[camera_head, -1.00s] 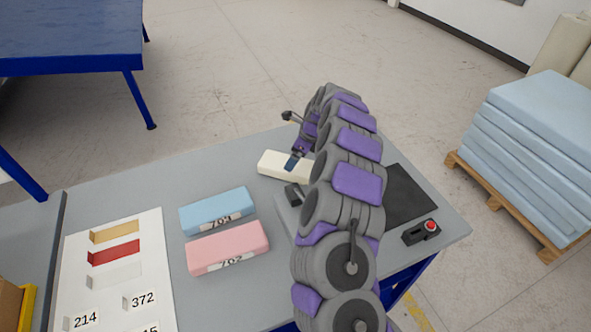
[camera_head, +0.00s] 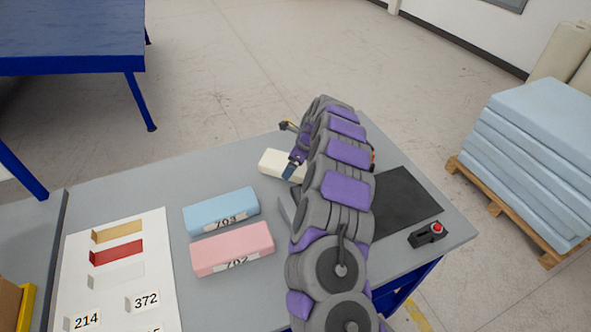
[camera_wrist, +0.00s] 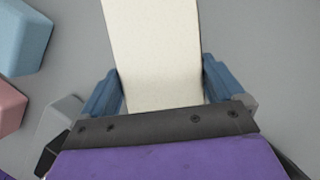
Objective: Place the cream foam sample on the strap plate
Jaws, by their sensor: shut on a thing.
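The cream foam sample (camera_head: 277,162) is a pale block near the back of the grey table, partly hidden by my arm. My gripper (camera_head: 291,166) is at its right part. In the wrist view the cream foam (camera_wrist: 153,50) stands between the two blue fingers of my gripper (camera_wrist: 160,88), which are shut on its sides. I cannot tell whether the block is lifted clear of the table. A grey plate edge (camera_head: 286,208) shows left of my arm; this may be the strap plate, mostly hidden behind the arm.
A blue foam block (camera_head: 221,211) and a pink foam block (camera_head: 232,250) lie left of my arm. A sample sheet (camera_head: 118,275) lies further left. A black mat (camera_head: 408,205) and a red-button box (camera_head: 428,234) are at the right. Stacked blue foam (camera_head: 530,165) stands on a pallet beyond.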

